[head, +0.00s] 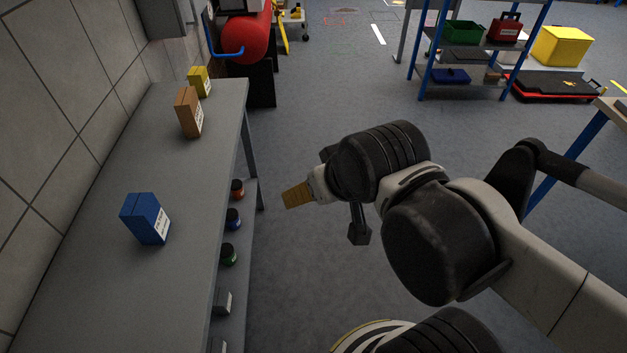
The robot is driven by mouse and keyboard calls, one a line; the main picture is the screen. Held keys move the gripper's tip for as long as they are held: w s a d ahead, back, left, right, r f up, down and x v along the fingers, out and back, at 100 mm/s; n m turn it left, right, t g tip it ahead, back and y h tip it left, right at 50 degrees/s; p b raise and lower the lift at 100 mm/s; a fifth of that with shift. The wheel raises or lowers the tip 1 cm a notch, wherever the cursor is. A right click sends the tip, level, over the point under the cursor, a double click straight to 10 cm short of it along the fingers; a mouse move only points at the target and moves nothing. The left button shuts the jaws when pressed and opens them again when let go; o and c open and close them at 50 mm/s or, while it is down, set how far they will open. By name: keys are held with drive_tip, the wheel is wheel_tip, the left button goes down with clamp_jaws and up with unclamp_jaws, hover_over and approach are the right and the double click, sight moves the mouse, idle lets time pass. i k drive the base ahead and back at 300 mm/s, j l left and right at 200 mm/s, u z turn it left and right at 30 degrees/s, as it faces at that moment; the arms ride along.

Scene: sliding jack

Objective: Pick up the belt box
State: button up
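Three labelled boxes stand on the grey bench (190,165) at the left. A blue box (144,218) is nearest, a brown box (188,112) is further back, and a yellow box (199,81) is near the far end. The label print is too small to read, so I cannot tell which is the belt box. My gripper (297,195), with a tan tip, is to the right of the bench, apart from all three boxes. It points left, and its fingers show edge-on, so its opening is unclear.
Small jars (234,218) with coloured lids sit on a shelf under the bench's right edge. A tiled wall (65,110) runs along the left. A blue-framed rack (470,50) is at the back right. Floor between is clear.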

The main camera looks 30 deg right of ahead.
sight(189, 112)
drive_tip(key=i+j+z, duration=0.15)
drive_tip(key=i+z, duration=0.15)
drive_tip(key=i, duration=0.2)
drive_tip(key=i+j+z, duration=0.3)
drive_tip(key=i, duration=0.2)
